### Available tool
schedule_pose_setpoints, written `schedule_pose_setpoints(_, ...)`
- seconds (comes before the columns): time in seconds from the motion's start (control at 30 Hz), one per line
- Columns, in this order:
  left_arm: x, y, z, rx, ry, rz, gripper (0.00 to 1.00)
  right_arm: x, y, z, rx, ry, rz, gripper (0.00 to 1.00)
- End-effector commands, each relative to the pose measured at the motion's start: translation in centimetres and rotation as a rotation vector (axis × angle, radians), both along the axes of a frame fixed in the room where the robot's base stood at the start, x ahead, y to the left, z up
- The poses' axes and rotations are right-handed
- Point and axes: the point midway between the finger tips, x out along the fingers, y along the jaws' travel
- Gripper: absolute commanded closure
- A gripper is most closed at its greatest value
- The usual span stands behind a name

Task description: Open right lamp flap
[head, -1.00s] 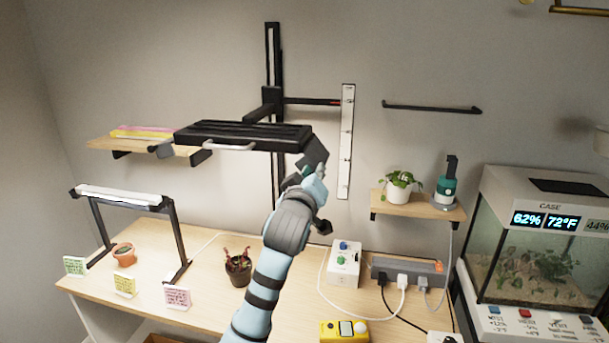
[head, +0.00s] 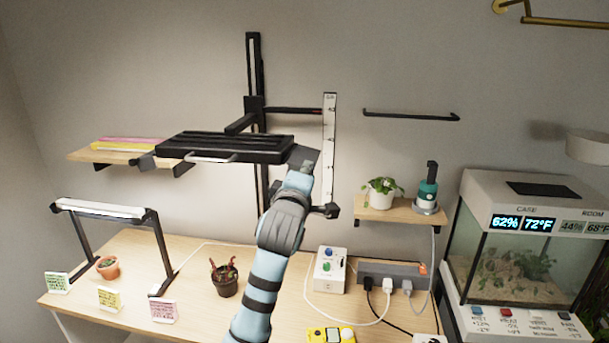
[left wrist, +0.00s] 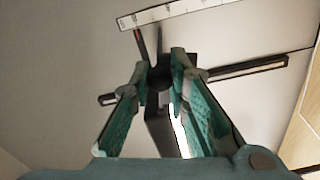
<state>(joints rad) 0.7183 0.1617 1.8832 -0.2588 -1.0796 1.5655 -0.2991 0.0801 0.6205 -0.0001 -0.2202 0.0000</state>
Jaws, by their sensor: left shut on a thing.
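A black hanging lamp (head: 225,148) with a ridged top is held on a wall rail in the head view. A pale bar shows below its front edge. Its right flap (head: 309,156) is a dark plate at the right end, angled outward and partly hidden by my gripper. My left gripper (head: 299,171), on the blue banded arm, is shut on this flap from below. In the left wrist view the teal fingers (left wrist: 166,80) stand on both sides of a dark part. The left flap (head: 143,162) sticks out at the lamp's other end. My right gripper is not in view.
A white ruler strip (head: 329,150) is on the wall just right of the gripper. Below stand a small lamp (head: 105,210), a dark pot (head: 226,282) and a white control box (head: 330,270). A shelf (head: 400,211) and terrarium (head: 525,250) are at right.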

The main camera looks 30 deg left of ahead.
Motion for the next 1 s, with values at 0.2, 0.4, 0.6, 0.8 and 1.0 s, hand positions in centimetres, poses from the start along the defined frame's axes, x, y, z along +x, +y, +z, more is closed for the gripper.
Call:
schedule_pose_setpoints(0.2,0.0,0.0,0.1,-0.011,-0.004,0.0,1.0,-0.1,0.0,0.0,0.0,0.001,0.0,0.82)
schedule_pose_setpoints(0.4,0.0,0.0,0.1,-0.01,-0.003,-0.001,1.0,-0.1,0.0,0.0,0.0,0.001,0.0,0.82)
schedule_pose_setpoints(0.6,0.0,0.0,0.1,-0.01,-0.003,-0.001,0.64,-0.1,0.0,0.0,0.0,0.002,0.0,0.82)
schedule_pose_setpoints(0.8,0.0,0.0,0.0,-0.009,-0.003,0.0,0.64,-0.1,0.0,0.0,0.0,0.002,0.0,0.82)
schedule_pose_setpoints(1.0,-1.7,-0.7,0.0,-0.009,-0.004,-0.002,0.64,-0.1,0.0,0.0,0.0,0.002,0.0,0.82)
